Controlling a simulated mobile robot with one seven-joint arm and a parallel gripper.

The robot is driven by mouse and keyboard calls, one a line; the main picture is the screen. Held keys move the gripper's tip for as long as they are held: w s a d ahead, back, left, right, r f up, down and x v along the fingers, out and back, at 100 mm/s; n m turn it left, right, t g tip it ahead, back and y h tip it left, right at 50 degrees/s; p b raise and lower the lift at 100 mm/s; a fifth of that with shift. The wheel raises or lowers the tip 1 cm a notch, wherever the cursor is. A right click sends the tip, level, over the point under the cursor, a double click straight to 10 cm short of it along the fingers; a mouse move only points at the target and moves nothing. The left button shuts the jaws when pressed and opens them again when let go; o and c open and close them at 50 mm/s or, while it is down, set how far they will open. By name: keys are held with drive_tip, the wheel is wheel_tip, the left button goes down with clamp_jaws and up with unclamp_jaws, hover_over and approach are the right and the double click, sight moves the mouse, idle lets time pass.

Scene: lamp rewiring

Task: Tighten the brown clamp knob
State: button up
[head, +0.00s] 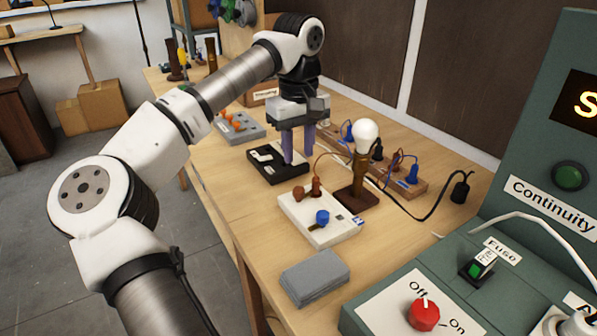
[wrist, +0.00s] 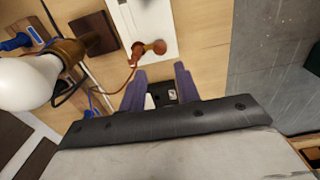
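The brown clamp knob (head: 298,194) sits at the left back of a white terminal block (head: 318,228) in the head view. A red-brown post (head: 316,187) with a wire stands beside it. In the wrist view the brown knob (wrist: 159,46) is just beyond my fingertips. My gripper (head: 299,162) has purple fingers pointing down over a black switch box (head: 262,165), behind the white block. In the wrist view the fingers of my gripper (wrist: 159,78) are apart, with nothing held between them. The gripper is not touching the knob.
A lit-looking bulb (head: 366,134) on a brown lamp stand (head: 357,192) rises close to the right of the gripper. A blue knob (head: 322,217) is on the same white block. Loose wires and a wooden terminal strip (head: 402,183) lie behind. A grey box (head: 314,276) stands in front.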

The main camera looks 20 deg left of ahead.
drive_tip(key=shift+r, duration=2.35)
